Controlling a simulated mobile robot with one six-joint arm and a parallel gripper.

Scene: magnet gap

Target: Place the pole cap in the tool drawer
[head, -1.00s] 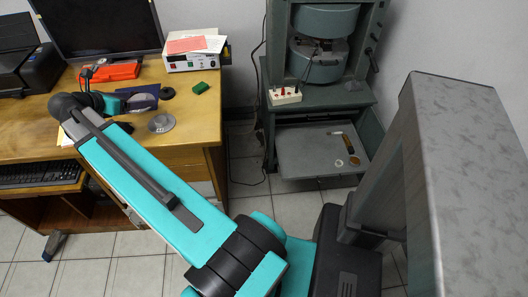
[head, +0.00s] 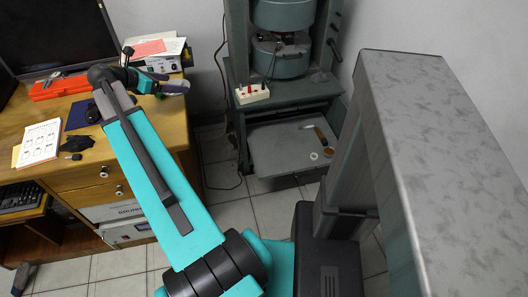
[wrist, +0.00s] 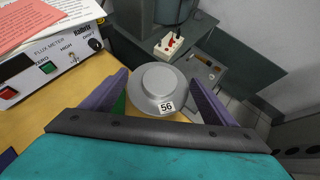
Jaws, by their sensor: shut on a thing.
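The pole cap (wrist: 158,88) is a round silver-grey disc with a raised centre and a label reading 56. In the wrist view it sits between the two purple fingers of my gripper (wrist: 158,100), which is shut on it. In the head view my gripper (head: 165,87) is small, over the back right corner of the desk, with the grey cap (head: 177,86) at its tip. The tool drawer (head: 265,150) is open below the grey magnet stand, to the right of the desk. It holds a brown-handled tool (head: 318,133) and a pale ring (head: 314,156).
A flux meter (wrist: 50,60) with papers on top stands at the desk's back. A white box with red terminals (head: 252,93) is on the magnet stand's ledge above the drawer. A tall grey block (head: 425,130) fills the right. Floor tiles lie open between desk and stand.

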